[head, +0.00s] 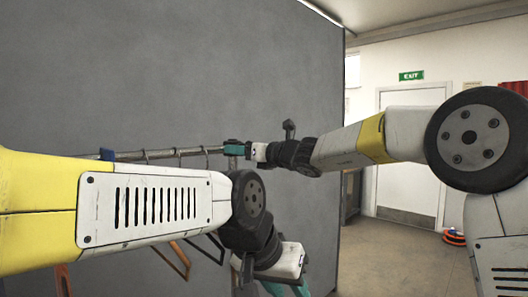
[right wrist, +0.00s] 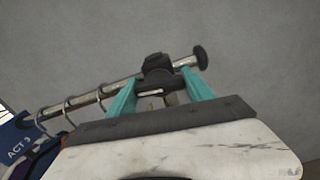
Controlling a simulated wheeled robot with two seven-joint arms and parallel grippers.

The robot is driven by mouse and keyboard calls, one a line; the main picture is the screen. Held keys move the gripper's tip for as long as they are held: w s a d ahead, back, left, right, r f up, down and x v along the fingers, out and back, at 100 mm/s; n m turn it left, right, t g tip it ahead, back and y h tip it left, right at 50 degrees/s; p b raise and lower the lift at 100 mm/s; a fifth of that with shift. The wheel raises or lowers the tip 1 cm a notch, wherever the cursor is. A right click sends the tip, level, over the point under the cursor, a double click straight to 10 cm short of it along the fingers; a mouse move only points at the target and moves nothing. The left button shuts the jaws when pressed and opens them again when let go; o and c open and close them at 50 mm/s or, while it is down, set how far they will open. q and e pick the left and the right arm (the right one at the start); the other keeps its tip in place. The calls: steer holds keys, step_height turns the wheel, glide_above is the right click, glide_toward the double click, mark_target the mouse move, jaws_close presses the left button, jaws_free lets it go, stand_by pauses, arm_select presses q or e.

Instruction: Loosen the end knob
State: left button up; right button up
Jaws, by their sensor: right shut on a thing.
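A metal clothes rail (right wrist: 117,87) runs up to the right and ends in a round black cap (right wrist: 201,57). Just before the cap, a black knob-like fitting (right wrist: 157,70) sits on the rail. My right gripper (right wrist: 160,88) has its teal fingers on either side of this fitting and is shut on it; the fitting's lower side is partly hidden. In the head view my right gripper (head: 237,147) is at the right end of the rail (head: 160,154). My left gripper (head: 284,289) hangs low, cut by the bottom edge, and its opening is unclear.
Several hanger hooks sit on the rail, with brown hangers (head: 176,262) below, partly behind my left arm. A blue tag marked ACT 3 (right wrist: 17,138) is at the rail's left. A grey wall panel (head: 190,70) stands close behind. Open floor (head: 390,255) lies at right.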

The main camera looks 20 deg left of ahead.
steer(key=shift+n, duration=0.9)
steer(key=o, duration=1.4)
steer(key=shift+v, duration=3.9)
